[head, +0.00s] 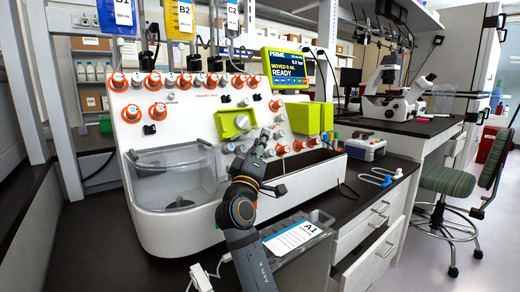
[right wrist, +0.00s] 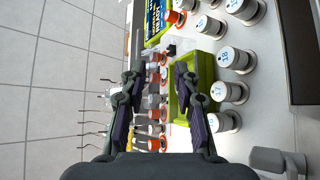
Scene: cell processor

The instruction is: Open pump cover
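A lime-green pump cover with a round knob (head: 235,123) sits on the white front panel of the cell processor, and a plain lime-green box (head: 306,119) is mounted to its right. I cannot tell which of them the task means. Both look closed. My right gripper (head: 266,135) is in front of the panel between them, at about the height of their lower edges. In the right wrist view my right gripper (right wrist: 158,72) is open and empty. A green part (right wrist: 204,70) shows behind its right finger; contact cannot be told. My left gripper is not in view.
Orange-ringed knobs (head: 131,113) cover the panel. A clear basin (head: 175,178) is at its lower left. A green-framed screen (head: 286,68) stands above. A clear tray with an A1 label (head: 292,237) lies on the dark bench below. A stool (head: 447,181) stands at right.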

